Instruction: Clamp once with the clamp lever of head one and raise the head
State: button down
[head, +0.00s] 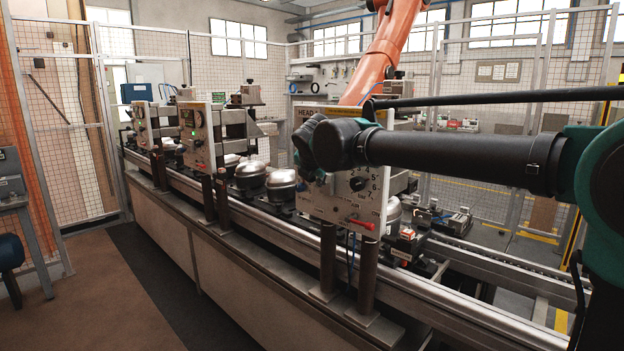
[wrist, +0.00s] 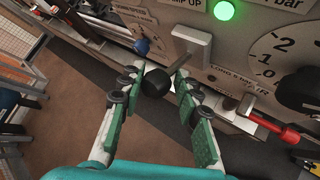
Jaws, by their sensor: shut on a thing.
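The panel of head one (head: 325,206) stands over the conveyor line in the head view, partly covered by my dark arm. In the wrist view a metal lever with a black knob (wrist: 156,84) sticks out from the panel (wrist: 232,62), below cut-off lettering ending in "UP". My gripper (wrist: 155,90) has its two green fingers on either side of that knob and is shut on it. The contact itself is hard to make out. A green lamp (wrist: 226,10) is lit on the panel. In the head view my wrist hides the lever and the gripper.
A red handle (wrist: 275,126) and a dial (wrist: 280,50) are on the panel to the right of the lever. A blue knob (wrist: 142,46) is to its left. Rounded metal compressors (head: 251,178) sit on the line. Another panel (head: 197,137) stands further left. The floor (head: 95,270) in front is clear.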

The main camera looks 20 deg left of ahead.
jog(key=shift+a+r, duration=0.15)
jog(key=shift+a, duration=0.2)
jog(key=c, duration=1.2)
grip_release()
jog(key=shift+a, duration=0.1)
jog(key=shift+d, duration=0.2)
jog(key=shift+s, duration=0.1)
jog(key=v, duration=1.1)
jog(key=shift+s+d+r, duration=0.1)
jog(key=shift+s+r, duration=0.05)
jog(key=shift+s, duration=0.2)
